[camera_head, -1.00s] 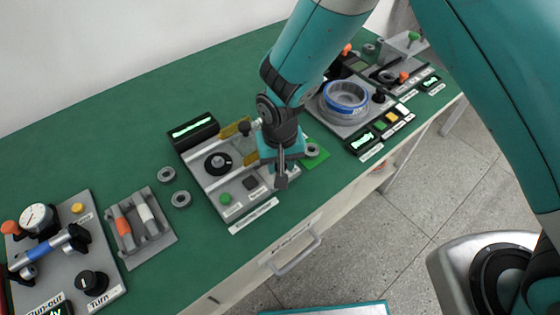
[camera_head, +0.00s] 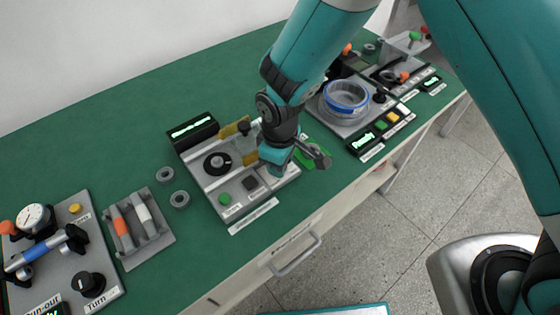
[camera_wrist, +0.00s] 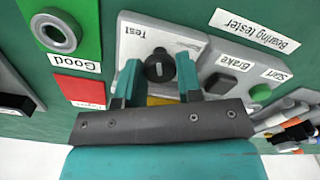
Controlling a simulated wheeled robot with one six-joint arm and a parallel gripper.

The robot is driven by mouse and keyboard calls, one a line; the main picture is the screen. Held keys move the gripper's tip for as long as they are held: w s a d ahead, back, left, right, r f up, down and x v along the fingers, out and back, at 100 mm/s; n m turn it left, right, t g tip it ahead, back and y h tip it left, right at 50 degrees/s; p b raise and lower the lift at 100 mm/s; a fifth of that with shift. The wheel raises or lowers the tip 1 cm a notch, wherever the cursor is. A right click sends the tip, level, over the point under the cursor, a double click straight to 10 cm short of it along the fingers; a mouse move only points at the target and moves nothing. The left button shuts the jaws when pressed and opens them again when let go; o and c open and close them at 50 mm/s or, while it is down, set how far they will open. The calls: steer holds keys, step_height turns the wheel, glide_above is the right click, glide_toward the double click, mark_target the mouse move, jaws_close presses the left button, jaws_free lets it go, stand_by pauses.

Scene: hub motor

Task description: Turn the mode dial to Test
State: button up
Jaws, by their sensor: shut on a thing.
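The mode dial (camera_wrist: 159,68) is a small black knob with a white mark on a light panel of the bearing tester, seen in the wrist view. The upside-down "Test" label (camera_wrist: 131,30) is up and left of it. My gripper (camera_wrist: 159,80) has one teal finger on each side of the knob and is shut on it. I cannot tell which label the white mark points to. In the head view my gripper (camera_head: 284,168) is at the right end of the bearing tester (camera_head: 237,192) and hides the dial.
The wrist view shows the Brake button (camera_wrist: 218,83), the green Start button (camera_wrist: 261,93), a green "Good" pad (camera_wrist: 88,30) with a grey ring on it, and a red pad (camera_wrist: 80,90). A tester screen (camera_head: 192,127) is lit. Two loose rings (camera_head: 180,199) lie left of the tester.

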steer(key=shift+n, duration=1.8)
steer(key=o, duration=0.9)
step_height(320, 180, up, 18)
steer(key=shift+f+b, duration=0.25)
steer(key=shift+b, duration=0.5)
steer(key=s+d+r+m+y, duration=0.1)
steer(key=s+d+r+m, duration=0.1)
steer(key=s+d+r, duration=0.1)
steer(key=s+d+r+m+y, duration=0.1)
steer(key=s+d+r+m, duration=0.1)
steer(key=s+d, duration=0.3)
steer(key=s+d+r+m+y, duration=0.2)
steer(key=s+d+r+m, duration=0.1)
steer(key=s, duration=0.5)
steer(key=shift+s+d+r+m, duration=0.25)
steer(key=shift+d+m, duration=0.2)
steer(key=shift+m, duration=0.25)
